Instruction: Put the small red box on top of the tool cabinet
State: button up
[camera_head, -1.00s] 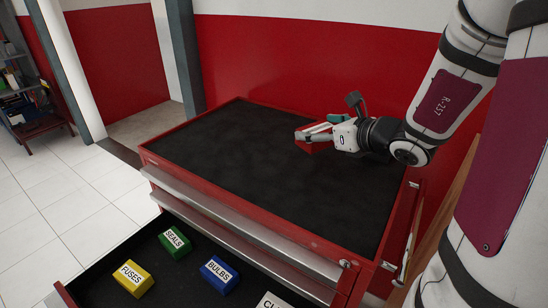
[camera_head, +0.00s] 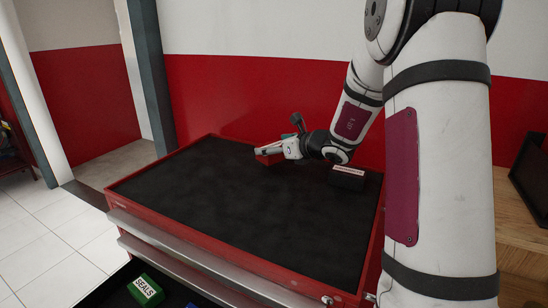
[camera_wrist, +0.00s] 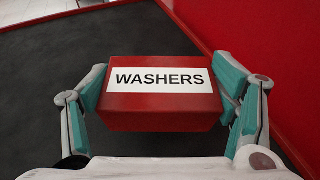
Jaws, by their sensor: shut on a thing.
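The small red box (camera_wrist: 160,112) fills the middle of the wrist view, with a white label reading WASHERS. My gripper (camera_wrist: 160,95) is shut on it, one teal-padded finger on each side. In the head view my gripper (camera_head: 268,153) is over the back middle of the tool cabinet's black top, and a part of the red box (camera_head: 265,158) shows at its fingers. The tool cabinet (camera_head: 200,210) has a red rim around that top. I cannot tell whether the box touches the top.
A dark box with a white label (camera_head: 347,180) stands on the cabinet top, right of my gripper. A drawer below is open, with a green SEALS box (camera_head: 145,290) in it. A wooden surface (camera_head: 520,220) is at the right. The left and front of the top are clear.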

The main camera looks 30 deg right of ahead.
jog(key=shift+w+f, duration=0.15)
jog(key=shift+f, duration=1.6)
jog(key=shift+f+b, duration=0.15)
jog(key=shift+b, duration=0.25)
jog(key=o, duration=1.3)
jog(key=shift+o, duration=0.2)
